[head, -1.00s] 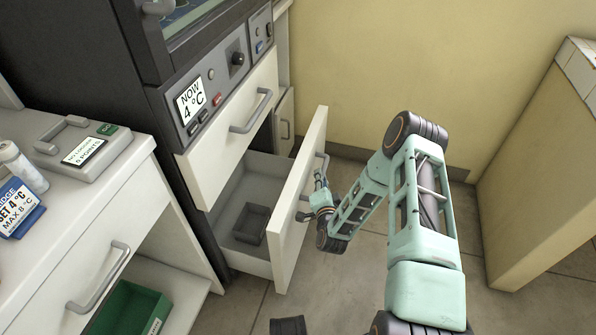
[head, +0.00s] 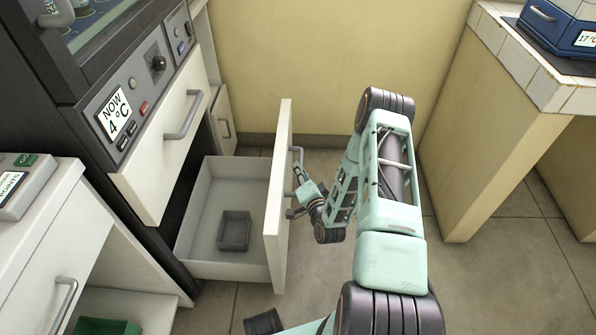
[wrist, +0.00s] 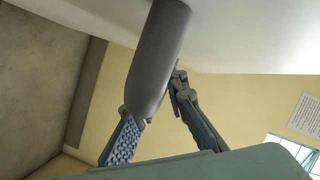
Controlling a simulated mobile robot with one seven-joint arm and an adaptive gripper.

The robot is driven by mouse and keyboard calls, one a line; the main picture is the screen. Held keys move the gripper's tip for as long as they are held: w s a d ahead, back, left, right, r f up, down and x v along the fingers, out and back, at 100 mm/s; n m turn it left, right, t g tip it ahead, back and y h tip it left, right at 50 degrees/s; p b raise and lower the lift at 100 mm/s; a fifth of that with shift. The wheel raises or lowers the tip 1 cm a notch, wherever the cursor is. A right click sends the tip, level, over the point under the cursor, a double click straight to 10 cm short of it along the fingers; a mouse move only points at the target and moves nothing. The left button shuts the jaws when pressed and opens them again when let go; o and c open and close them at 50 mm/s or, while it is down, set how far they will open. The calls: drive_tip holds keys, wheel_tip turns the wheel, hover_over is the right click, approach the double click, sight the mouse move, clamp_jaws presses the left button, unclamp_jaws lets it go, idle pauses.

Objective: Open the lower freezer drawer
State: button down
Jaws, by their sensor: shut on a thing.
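The lower freezer drawer (head: 278,200) is pulled well out of the dark cabinet, its white front standing away from the body. A small grey bin (head: 234,230) lies on its floor. My gripper (head: 299,195) is at the outer side of the drawer front, shut on the drawer's grey handle (head: 297,168). In the wrist view the handle (wrist: 158,55) runs between the two fingers of my gripper (wrist: 155,125). The exact finger contact is partly hidden there.
The upper drawer (head: 165,145) is closed above it, under a panel reading "NOW 4 °C" (head: 115,112). A white counter (head: 50,225) stands at the left. A tiled bench (head: 510,110) stands at the right. Floor (head: 480,270) is clear between.

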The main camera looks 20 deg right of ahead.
drive_tip(key=c, duration=1.9)
unclamp_jaws()
drive_tip(key=shift+c, duration=0.2)
drive_tip(key=v, duration=0.7)
drive_tip(key=shift+s, duration=0.3)
